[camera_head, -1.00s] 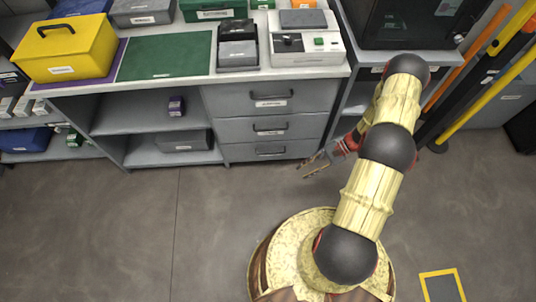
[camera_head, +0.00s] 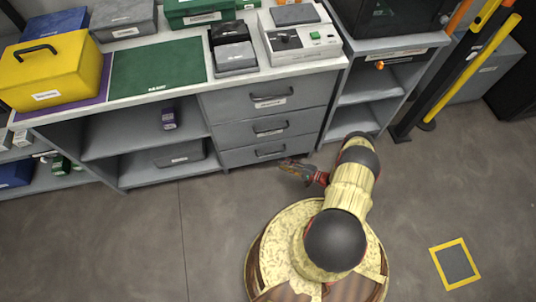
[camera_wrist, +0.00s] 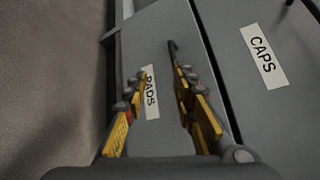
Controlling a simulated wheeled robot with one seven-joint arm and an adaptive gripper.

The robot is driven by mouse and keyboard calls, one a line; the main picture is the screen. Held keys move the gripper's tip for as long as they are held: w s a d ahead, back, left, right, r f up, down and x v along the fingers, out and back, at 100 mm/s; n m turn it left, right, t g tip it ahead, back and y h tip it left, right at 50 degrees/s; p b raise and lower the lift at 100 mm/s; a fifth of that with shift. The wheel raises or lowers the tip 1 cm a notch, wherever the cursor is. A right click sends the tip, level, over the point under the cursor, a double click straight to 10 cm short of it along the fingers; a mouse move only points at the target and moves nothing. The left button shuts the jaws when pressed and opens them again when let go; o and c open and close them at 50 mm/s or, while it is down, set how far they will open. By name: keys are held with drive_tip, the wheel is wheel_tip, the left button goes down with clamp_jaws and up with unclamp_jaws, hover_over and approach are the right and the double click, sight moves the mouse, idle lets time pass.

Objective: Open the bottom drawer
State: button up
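The bottom drawer (camera_head: 236,157) is the lowest of three grey drawers under the counter and looks shut. In the wrist view its grey front (camera_wrist: 160,30) bears a label reading PADS. Its dark handle (camera_wrist: 172,50) runs lengthwise close to the right finger, which hides part of it. My gripper (camera_head: 290,166) is low in front of this drawer, near the right end of its handle. In the wrist view my gripper (camera_wrist: 158,82) is open, its yellow fingers spread apart over the drawer front. I cannot tell whether a finger touches the handle.
The middle drawer (camera_head: 240,131), labelled CAPS in the wrist view, and the top drawer (camera_head: 225,101) are shut above. Open shelves (camera_head: 110,143) lie to the left, and a shelf unit (camera_head: 372,86) to the right. The floor in front is clear.

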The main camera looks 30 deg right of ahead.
drive_tip(key=w+a+n+t+b, duration=0.1)
drive_tip(key=w+a+n+b, duration=0.1)
drive_tip(key=w, duration=0.6)
drive_tip(key=shift+w+r+h, duration=0.15)
drive_tip(key=shift+h, duration=0.15)
drive_tip(key=shift+c, duration=1)
clamp_jaws()
